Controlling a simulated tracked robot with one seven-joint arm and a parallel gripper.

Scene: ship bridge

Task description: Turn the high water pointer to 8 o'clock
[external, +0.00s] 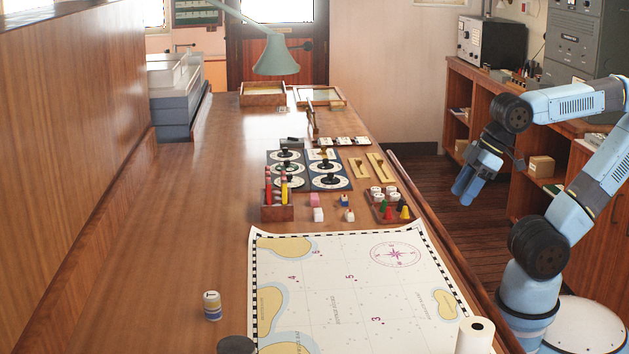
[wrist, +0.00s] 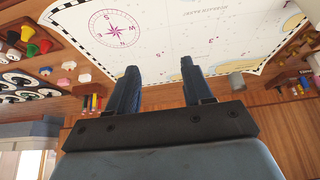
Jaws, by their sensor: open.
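Two dark panels with white round dials and black pointer knobs, the left panel (external: 285,167) and the right panel (external: 327,169), lie side by side on the long wooden table. The dial lettering is too small to read, so I cannot tell which pointer is the high water one or its angle. Some dials (wrist: 17,84) show cut off at the left edge of the wrist view. My gripper (external: 461,192) hangs open and empty beyond the table's right edge, well apart from the dials. Its two fingers (wrist: 158,72) are spread in the wrist view.
A chart (external: 335,280) covers the near table. Between it and the dials stand a pen box (external: 278,213), small blocks and a tray of coloured pieces (external: 398,219). Two brass pieces (external: 381,166) lie right of the dials. A green lamp (external: 275,60) overhangs behind. The table's left side is mostly clear.

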